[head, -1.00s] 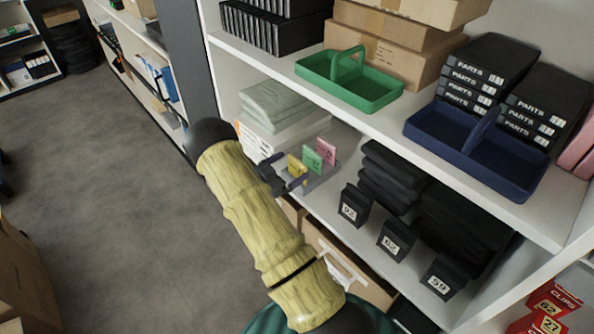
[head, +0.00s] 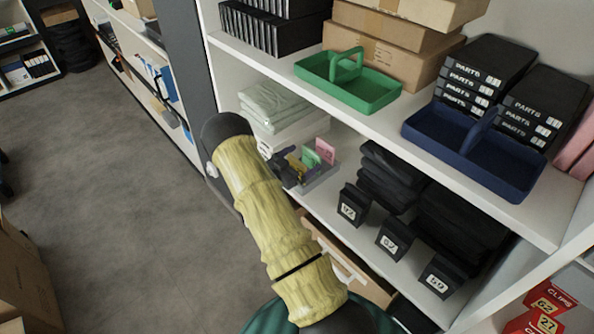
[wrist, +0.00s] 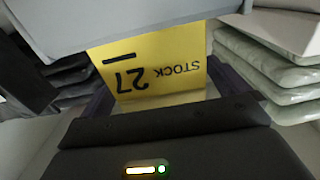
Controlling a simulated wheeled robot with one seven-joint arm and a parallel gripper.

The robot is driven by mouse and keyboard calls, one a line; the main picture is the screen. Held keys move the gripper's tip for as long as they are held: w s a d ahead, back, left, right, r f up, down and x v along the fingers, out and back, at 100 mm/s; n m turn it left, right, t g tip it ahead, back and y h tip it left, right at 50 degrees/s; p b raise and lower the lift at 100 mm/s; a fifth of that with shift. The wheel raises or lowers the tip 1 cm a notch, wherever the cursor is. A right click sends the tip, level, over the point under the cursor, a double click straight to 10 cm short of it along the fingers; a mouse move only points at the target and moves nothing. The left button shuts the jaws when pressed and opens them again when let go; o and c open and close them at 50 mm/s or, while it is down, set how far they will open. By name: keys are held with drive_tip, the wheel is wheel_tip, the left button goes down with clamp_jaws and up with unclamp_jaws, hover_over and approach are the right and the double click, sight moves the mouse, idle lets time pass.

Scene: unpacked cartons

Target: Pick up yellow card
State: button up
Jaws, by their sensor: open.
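The yellow card (head: 294,166) stands in a grey holder (head: 322,177) on the middle shelf, beside a green card (head: 310,159) and a pink card (head: 325,151). In the wrist view the yellow card (wrist: 155,72) reads "STOCK 27" upside down and fills the middle, between the open fingers. My gripper (head: 291,168) is open around the yellow card. The finger tips are partly hidden behind the card and the grey edge (wrist: 120,25) in the wrist view, so I cannot tell whether they touch the card.
Folded pale cloths (head: 272,105) lie left of the holder. Dark folded cloths (head: 385,175) and black numbered boxes (head: 352,204) stand to its right. The upper shelf, with a green caddy (head: 350,82) and a blue caddy (head: 470,150), overhangs this space.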

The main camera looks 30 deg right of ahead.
drive_tip(key=c, duration=1)
drive_tip(key=shift+r, duration=0.15)
wheel_tip(320, 180, up, 10)
